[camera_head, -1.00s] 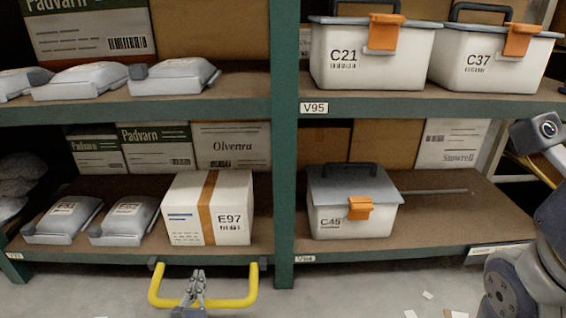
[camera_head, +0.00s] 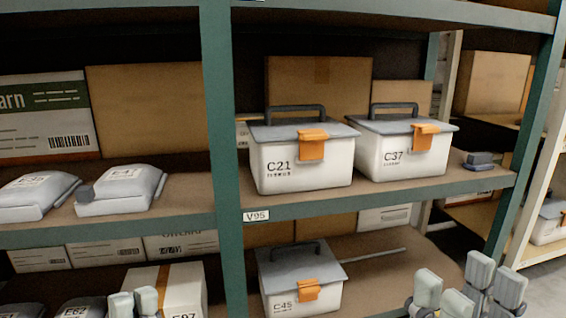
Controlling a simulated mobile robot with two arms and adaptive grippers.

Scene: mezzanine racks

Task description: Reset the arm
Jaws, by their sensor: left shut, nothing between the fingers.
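My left gripper (camera_head: 134,302) shows at the bottom left, in front of the lower shelf, with its two pale fingertips together and nothing seen between them. It overlaps the front of a carton with a brown tape strip (camera_head: 162,276). My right gripper (camera_head: 467,288) is at the bottom right, fingers pointing up, with a gap between its finger pads and nothing seen in it. It is in front of the lower shelf's right end. The rest of both arms is out of view.
Toolboxes C21 (camera_head: 289,168) and C37 (camera_head: 394,155) stand on the shelf labelled V95. Toolbox C45 (camera_head: 283,274) is below. Grey parcels (camera_head: 124,190) lie at left. A green upright (camera_head: 222,140) divides the bays. Open floor (camera_head: 548,285) shows at right.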

